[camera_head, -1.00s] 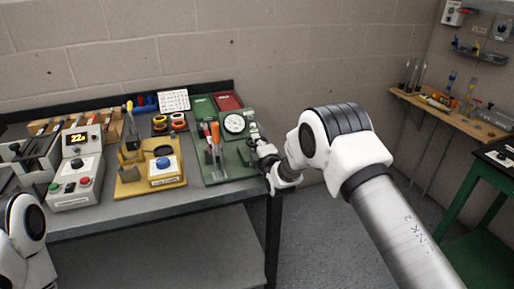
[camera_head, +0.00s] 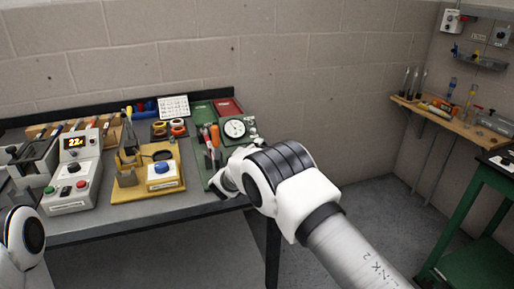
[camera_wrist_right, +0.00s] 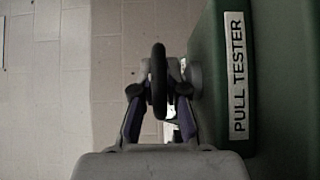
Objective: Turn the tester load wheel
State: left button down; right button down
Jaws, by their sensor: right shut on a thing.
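The green pull tester (camera_head: 222,143) with its round white dial (camera_head: 234,129) stands at the right end of the bench. In the right wrist view, its green body (camera_wrist_right: 220,60) with the "PULL TESTER" label is at the right. The black load wheel (camera_wrist_right: 158,70) shows edge-on beside it. My right gripper (camera_wrist_right: 159,92) is shut on the wheel, with a finger on each side of its rim. In the head view my right arm hides the wheel and the fingertips. My left gripper is out of view; only part of that arm shows at lower left.
A yellow fixture (camera_head: 148,182) with a blue button and a control box (camera_head: 75,175) with a lit display stand left of the tester. Tape rolls (camera_head: 178,126) lie behind. The floor right of the bench is clear up to a green table (camera_head: 470,220).

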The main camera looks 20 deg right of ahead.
jog(key=shift+r, duration=0.1)
dwell(0.4)
jog(key=c, duration=1.5)
grip_release()
jog(key=shift+w, duration=0.1)
